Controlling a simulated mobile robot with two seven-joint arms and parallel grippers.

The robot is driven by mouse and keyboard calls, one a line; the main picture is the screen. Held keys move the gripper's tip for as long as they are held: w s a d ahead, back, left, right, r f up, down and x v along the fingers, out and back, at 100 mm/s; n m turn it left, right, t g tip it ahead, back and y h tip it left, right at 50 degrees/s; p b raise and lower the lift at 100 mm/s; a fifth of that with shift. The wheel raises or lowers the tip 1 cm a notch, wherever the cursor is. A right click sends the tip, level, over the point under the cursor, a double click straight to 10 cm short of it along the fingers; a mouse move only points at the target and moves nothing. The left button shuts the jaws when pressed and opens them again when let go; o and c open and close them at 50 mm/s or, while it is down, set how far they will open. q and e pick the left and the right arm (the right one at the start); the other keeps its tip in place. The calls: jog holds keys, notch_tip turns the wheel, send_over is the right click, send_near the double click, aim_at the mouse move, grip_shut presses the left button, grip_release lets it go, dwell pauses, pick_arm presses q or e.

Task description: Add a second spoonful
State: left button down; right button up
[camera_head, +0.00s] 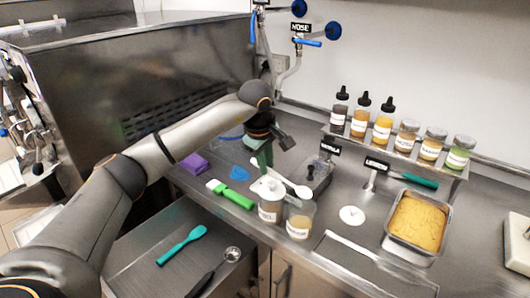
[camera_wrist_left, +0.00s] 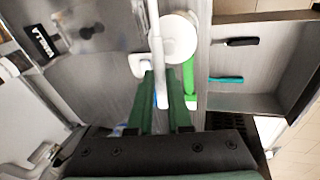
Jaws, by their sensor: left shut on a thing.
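My left gripper (camera_head: 262,158) is low over the counter, behind the lidded jar. Its green fingers are shut on the handle of a white spoon (camera_head: 300,190), which reaches right and forward past the jars. In the left wrist view the fingers (camera_wrist_left: 160,90) grip the spoon's white handle (camera_wrist_left: 155,45). A labelled jar (camera_head: 269,206) has its white lid on. Beside it stands an open jar (camera_head: 299,222) with pale tan contents. I cannot tell whether the spoon bowl holds anything. My right gripper is not in view.
A loose white lid (camera_head: 352,215) lies right of the jars. A metal box (camera_head: 316,178) with a black knob stands behind. A pan of yellow food (camera_head: 418,222) and a shelf of bottles (camera_head: 395,151) are right. An open drawer (camera_head: 150,262) is below.

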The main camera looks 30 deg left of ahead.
pick_arm(q)
jog(key=shift+w+d+r+g+p, duration=0.1)
jog(key=shift+w+r+g+p, duration=0.15)
jog(key=shift+g+p, duration=0.35)
jog(key=shift+w+f, duration=0.15)
jog(key=shift+w+g+y, duration=0.25)
jog(key=shift+g+y, duration=0.05)
jog(key=shift+g, duration=0.6)
jog(key=shift+r, duration=1.3)
